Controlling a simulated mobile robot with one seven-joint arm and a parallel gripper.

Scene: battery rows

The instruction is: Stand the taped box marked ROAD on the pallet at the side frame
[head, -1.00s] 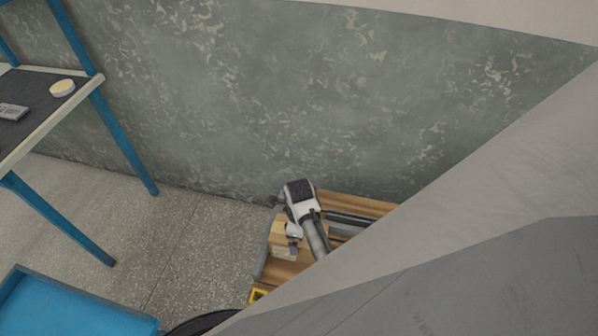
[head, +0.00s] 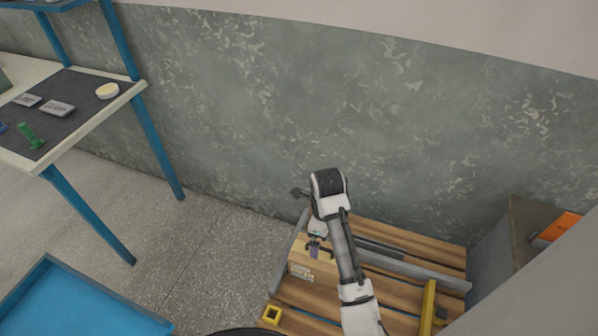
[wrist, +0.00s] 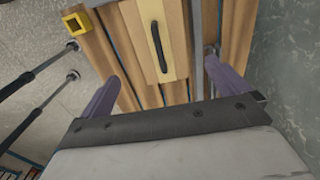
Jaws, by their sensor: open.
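A light-brown taped box (head: 302,268) stands on the wooden pallet (head: 385,300), close to the grey side frame (head: 283,262) at the pallet's left end. Its front has a label too small to read, so I cannot confirm ROAD. In the wrist view the box (wrist: 128,38) shows a pale tape strip and a black handle on top. My gripper (head: 314,250) is just over the box in the head view. Its two purple fingers are open and apart in the wrist view (wrist: 163,88), with the handle ahead between them. I cannot tell whether they touch the box.
A long grey rail (head: 425,275) crosses the pallet. The wall (head: 300,120) is close behind. A blue-legged bench (head: 110,110) and blue tray (head: 80,305) are left.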

